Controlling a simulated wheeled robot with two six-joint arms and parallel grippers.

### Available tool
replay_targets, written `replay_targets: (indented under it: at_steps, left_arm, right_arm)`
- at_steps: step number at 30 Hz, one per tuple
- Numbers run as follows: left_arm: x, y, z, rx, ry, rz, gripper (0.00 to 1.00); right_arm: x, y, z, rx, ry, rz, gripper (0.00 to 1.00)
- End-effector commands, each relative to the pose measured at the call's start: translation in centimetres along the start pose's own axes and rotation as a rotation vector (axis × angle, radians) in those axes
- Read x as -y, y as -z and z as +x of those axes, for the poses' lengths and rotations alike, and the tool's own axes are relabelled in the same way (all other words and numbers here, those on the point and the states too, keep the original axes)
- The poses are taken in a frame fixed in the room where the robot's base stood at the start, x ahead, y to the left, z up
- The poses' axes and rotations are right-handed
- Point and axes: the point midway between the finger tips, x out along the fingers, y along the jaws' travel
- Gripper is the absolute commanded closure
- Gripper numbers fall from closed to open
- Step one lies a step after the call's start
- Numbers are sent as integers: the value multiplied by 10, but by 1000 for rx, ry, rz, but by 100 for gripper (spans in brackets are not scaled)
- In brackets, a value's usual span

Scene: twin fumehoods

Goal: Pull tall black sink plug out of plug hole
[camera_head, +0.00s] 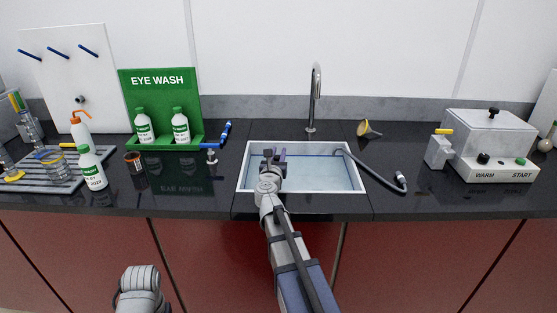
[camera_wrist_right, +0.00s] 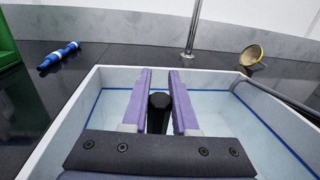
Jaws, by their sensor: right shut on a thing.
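The tall black sink plug (camera_wrist_right: 159,110) shows in the right wrist view as a dark upright post with a round top, between the two purple fingers. My right gripper (camera_wrist_right: 158,90) is shut on it, over the white sink (camera_wrist_right: 55,150). In the head view my right gripper (camera_head: 274,155) reaches into the left part of the sink (camera_head: 305,191); the plug cannot be made out there. The plug's lower end and the plug hole are hidden, so I cannot tell whether the plug still sits in the hole. My left gripper is not in view.
A tall metal tap (camera_head: 316,95) stands behind the sink. A black hose (camera_head: 372,174) crosses the sink's right rim. A yellow funnel-like item (camera_head: 367,129), a blue-handled valve (camera_head: 226,132) and a green eye wash stand (camera_head: 160,80) are nearby. A white water bath (camera_head: 492,145) stands right.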

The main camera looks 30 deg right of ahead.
Motion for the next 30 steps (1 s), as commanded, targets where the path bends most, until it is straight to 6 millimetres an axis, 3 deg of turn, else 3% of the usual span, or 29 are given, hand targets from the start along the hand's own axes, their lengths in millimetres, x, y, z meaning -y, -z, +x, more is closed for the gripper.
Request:
replay_targets:
  at_steps: [18, 30]
  left_arm:
    - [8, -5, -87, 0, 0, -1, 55]
    - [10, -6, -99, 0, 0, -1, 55]
  right_arm:
    - [2, -87, 0, 0, 2, 0, 100]
    - [2, -99, 0, 0, 2, 0, 100]
